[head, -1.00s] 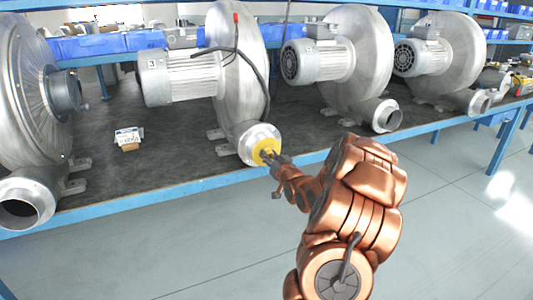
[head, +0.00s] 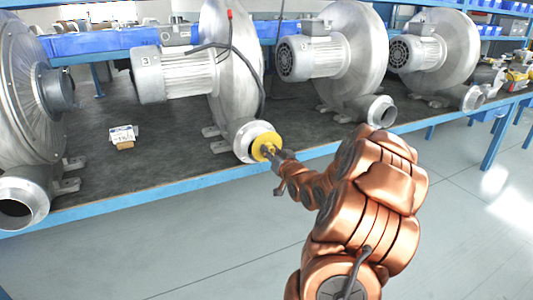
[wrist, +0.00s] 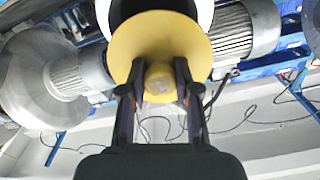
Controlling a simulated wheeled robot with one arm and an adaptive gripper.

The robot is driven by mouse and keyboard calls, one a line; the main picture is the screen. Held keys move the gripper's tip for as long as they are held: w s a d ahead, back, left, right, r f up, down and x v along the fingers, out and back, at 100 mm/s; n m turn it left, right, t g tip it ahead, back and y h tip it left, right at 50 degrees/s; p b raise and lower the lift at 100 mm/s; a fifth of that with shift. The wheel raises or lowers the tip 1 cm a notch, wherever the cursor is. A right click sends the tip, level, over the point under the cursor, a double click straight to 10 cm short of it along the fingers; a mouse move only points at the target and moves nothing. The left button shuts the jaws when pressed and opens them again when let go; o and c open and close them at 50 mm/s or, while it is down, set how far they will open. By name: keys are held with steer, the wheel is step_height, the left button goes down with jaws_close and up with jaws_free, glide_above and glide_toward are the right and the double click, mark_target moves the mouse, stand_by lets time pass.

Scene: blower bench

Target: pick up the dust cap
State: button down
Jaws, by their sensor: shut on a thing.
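The dust cap (head: 262,141) is a yellow disc at the outlet of the blower marked 3 (head: 215,75). In the wrist view the dust cap (wrist: 140,42) faces me, with a round knob at its middle. My gripper (wrist: 160,75) is shut on that knob, one finger on each side. In the head view my gripper (head: 271,151) reaches the cap from the lower right. The pale outlet rim (head: 243,141) shows to the left of and behind the cap. I cannot tell whether the cap still touches the rim.
More blowers stand along the bench (head: 165,170), one at left (head: 25,110) and others at right (head: 345,60). The blue bench edge (head: 150,203) runs below the outlet. The floor in front is clear.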

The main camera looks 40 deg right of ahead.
steer(key=s+a+r, duration=0.3)
steer(key=s+r, duration=0.2)
steer(key=s, duration=0.4)
steer(key=shift+s+a, duration=0.1)
steer(key=w+a+f+n+y, duration=0.1)
steer(key=w+a, duration=0.6)
steer(key=w, duration=0.3)
steer(key=w+a+f+n+y, duration=0.1)
steer(key=w+a+y, duration=0.1)
steer(key=w+a, duration=0.7)
steer(key=w+a+r+n+y, duration=0.1)
steer(key=w+a, duration=0.3)
steer(key=a, duration=0.4)
steer(key=w+a+t+y, duration=0.1)
steer(key=w+a, duration=0.2)
steer(key=a, duration=0.4)
steer(key=w+a+r+n+y, duration=0.1)
steer(key=w+a, duration=0.3)
steer(key=a, duration=0.4)
step_height(320, 180, up, 16)
steer(key=p, duration=1.6)
steer(key=shift+a+p, duration=0.3)
steer(key=shift+p, duration=0.05)
